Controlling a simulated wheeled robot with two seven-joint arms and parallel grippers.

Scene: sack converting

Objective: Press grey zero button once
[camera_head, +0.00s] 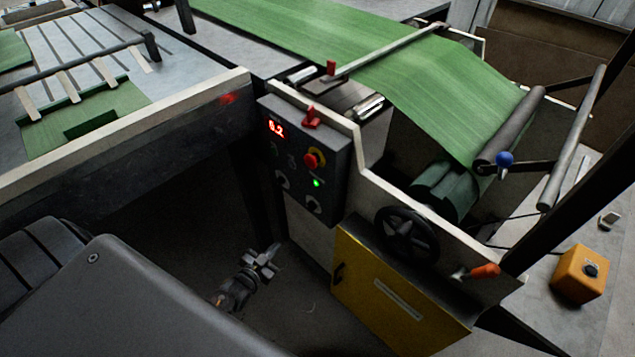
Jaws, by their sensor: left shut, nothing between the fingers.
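A dark control panel (306,160) on the machine's side carries a red lit display (276,128) that seems to read 6.2. I cannot tell which one is the grey zero button. My left gripper (268,256) is shut and empty, below the panel and apart from it, low over the floor. My right gripper is not in view.
A yellow cabinet door (390,295) and a black handwheel (406,234) are right of my gripper. An orange-handled lever (484,272) sticks out further right. An orange box with a dark button (580,273) stands at far right. Green sheet (400,65) runs over rollers above.

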